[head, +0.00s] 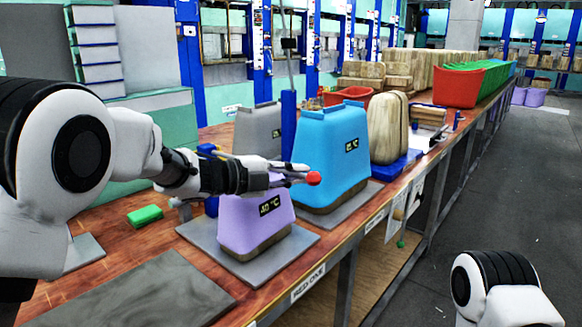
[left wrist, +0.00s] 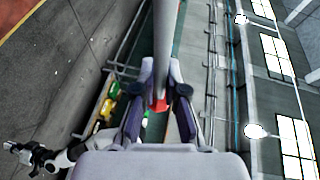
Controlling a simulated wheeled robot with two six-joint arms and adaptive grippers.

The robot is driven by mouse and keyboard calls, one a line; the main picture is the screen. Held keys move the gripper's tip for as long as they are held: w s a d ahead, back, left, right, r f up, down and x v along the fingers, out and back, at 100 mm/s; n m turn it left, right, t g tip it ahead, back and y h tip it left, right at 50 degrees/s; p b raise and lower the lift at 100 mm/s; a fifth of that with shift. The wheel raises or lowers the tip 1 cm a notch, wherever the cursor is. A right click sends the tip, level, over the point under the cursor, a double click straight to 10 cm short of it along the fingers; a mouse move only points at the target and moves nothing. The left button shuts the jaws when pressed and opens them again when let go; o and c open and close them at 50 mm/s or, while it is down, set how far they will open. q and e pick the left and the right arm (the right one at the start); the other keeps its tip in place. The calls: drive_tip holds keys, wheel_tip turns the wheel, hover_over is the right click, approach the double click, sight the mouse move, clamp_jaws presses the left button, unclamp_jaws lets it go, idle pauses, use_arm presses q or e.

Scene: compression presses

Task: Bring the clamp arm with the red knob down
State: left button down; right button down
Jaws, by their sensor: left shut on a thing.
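The red knob (head: 313,178) sits at the end of the clamp arm, just above and right of the purple block (head: 250,222) marked with a temperature. My left gripper (head: 292,179) reaches in from the left over that block and is shut on the clamp arm close to the knob. In the left wrist view the grey clamp arm (left wrist: 166,45) runs between the two fingers, and the red knob (left wrist: 159,106) shows between them. In the head view my gripper hides most of the clamp arm.
A blue block (head: 325,150) stands close behind the purple one, with a grey block (head: 257,132) to its left. A green sponge-like piece (head: 145,215) lies on the wooden bench. A wood-coloured block (head: 388,130) and a red bin (head: 458,86) stand farther along.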

use_arm(q)
drive_tip(key=shift+f+m+b, duration=0.4)
drive_tip(key=shift+f+b, duration=0.2)
drive_tip(key=shift+f, duration=0.7)
drive_tip(key=shift+f, duration=0.1)
drive_tip(key=c, duration=1.4)
unclamp_jaws()
drive_tip(key=shift+c, duration=0.2)
drive_tip(key=shift+o, duration=1.2)
drive_tip(key=shift+w+f, duration=0.1)
drive_tip(key=v, duration=1.2)
drive_tip(key=shift+r, duration=0.2)
